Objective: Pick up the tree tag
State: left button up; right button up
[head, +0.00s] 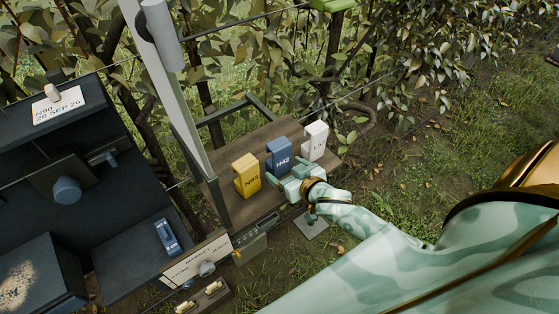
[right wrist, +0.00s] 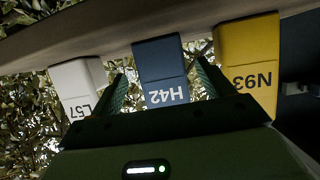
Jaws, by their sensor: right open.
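My right gripper (head: 280,180) is at the near side of the blue tag. In the right wrist view its open fingers (right wrist: 163,85) lie left and right of the blue tag (right wrist: 162,72), with the white tag (right wrist: 78,84) and yellow tag (right wrist: 249,60) outside them. I cannot tell whether the fingers touch it. My left gripper is out of view.
A grey post (head: 165,85) rises left of the shelf. A dark bench (head: 120,262) at left holds a card reading N90, 28 SEP 26 (head: 58,105) and a small blue item (head: 167,236). Foliage and wires stand behind the shelf; grass lies to the right.

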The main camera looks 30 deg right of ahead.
aim_at(283, 168)
jog(key=x, duration=0.3)
jog(key=shift+w+a+f, duration=0.1)
jog(key=shift+w+f, duration=0.1)
jog(key=shift+w, duration=0.15)
jog(key=shift+s, duration=0.1)
jog(key=shift+c, duration=1.2)
jog(key=c, duration=0.8)
jog(key=shift+c, duration=0.2)
